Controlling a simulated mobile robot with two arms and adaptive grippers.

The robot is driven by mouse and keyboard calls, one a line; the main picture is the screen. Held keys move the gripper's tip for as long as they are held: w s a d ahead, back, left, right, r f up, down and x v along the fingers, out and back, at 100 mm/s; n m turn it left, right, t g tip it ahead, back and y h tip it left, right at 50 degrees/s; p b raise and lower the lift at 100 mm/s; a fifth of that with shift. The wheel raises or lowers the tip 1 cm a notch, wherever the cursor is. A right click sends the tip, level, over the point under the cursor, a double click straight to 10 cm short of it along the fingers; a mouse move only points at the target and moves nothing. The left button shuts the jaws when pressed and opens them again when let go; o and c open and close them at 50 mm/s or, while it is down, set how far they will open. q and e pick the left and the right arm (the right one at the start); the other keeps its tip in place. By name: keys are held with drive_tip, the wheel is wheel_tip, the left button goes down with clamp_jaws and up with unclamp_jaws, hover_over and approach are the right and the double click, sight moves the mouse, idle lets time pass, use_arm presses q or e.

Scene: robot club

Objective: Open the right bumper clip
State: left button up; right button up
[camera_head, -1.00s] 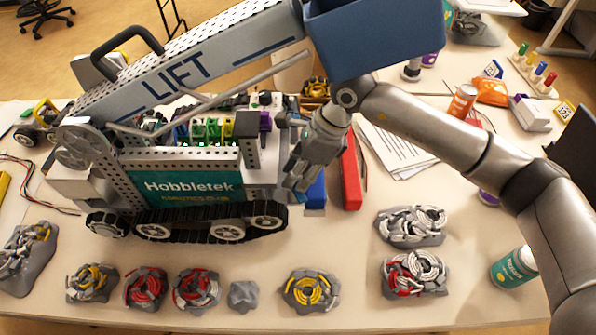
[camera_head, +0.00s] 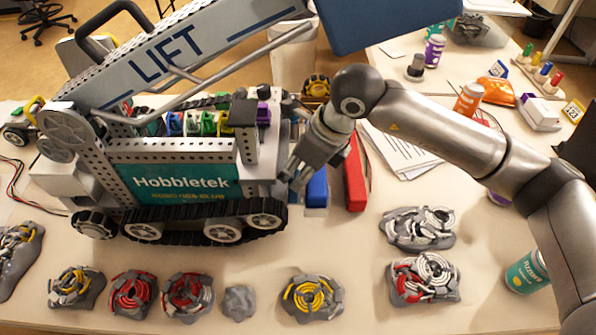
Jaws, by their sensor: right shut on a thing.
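The Hobbletek tracked robot (camera_head: 174,186) stands on the table at left centre, with its LIFT arm (camera_head: 190,50) raised above it. My right gripper (camera_head: 292,172) is at the right end of the robot's body, fingers pointing down and left. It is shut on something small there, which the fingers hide. I take this to be the right bumper clip, but I cannot make out its shape or whether it is open. A blue block (camera_head: 316,188) shows just below and right of the fingers. My left gripper is not in view.
A red bar (camera_head: 356,178) lies close right of the gripper. Several grey, red and yellow coiled pieces (camera_head: 311,294) line the front of the table. A teal can (camera_head: 526,271) stands at the right. Papers (camera_head: 400,148) lie behind my right arm.

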drive_tip(key=shift+w, duration=0.1)
drive_tip(key=o, duration=1.1)
drive_tip(key=shift+c, duration=0.2)
